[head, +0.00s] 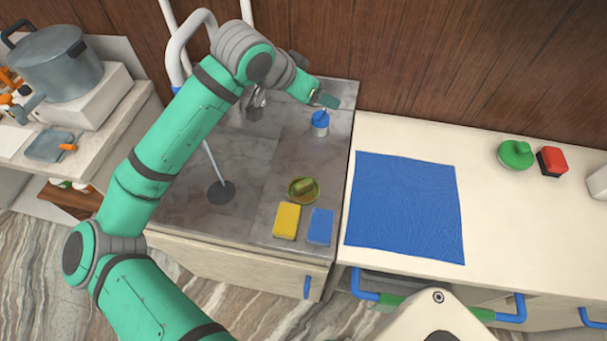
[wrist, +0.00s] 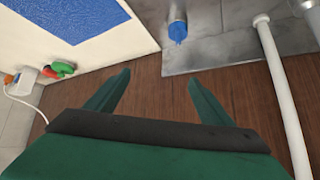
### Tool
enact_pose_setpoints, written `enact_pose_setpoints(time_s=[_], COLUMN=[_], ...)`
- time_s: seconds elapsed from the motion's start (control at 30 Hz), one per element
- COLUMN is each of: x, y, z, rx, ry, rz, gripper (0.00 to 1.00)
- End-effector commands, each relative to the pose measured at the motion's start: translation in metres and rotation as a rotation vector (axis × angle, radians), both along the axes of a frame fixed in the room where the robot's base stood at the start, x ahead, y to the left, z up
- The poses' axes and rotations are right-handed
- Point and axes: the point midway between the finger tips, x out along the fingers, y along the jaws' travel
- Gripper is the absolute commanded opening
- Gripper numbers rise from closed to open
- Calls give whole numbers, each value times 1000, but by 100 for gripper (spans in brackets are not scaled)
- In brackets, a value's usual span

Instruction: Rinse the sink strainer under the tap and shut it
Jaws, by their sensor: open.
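A dark round disc (head: 222,193) lies in the grey sink area; I cannot tell whether it is the strainer or the drain. A thin pale line, like a stream of water (head: 211,160), runs down to it from behind my arm. The pale curved tap pipe (head: 178,48) rises at the back, partly hidden by my arm; a white pipe also shows in the wrist view (wrist: 279,95). A grey cylinder with a blue top (head: 320,121) stands at the back right of the steel top. My gripper (head: 325,98) is open and empty, just behind and above it.
A green round dish (head: 303,189), yellow sponge (head: 287,220) and blue sponge (head: 320,226) lie at the front right of the steel top. A blue cloth (head: 405,205) covers part of the right counter. A wood-panelled wall (head: 440,60) stands close behind my gripper.

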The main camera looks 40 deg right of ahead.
Motion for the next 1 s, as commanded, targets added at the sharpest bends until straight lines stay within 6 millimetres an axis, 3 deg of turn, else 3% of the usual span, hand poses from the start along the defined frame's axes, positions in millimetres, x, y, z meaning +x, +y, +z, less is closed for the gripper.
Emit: enact_pose_setpoints(time_s=[0.1,0.2,0.43,0.8,1.0], x=[-36,-55,-74,-76,-76], y=[20,47,94,102,102], z=[-46,-73,-98,-143,-157], rx=[275,471,729,765,763], ry=[25,48,80,87,87], rz=[-89,-135,-177,-181,-181], gripper=[75,75,75,75,75])
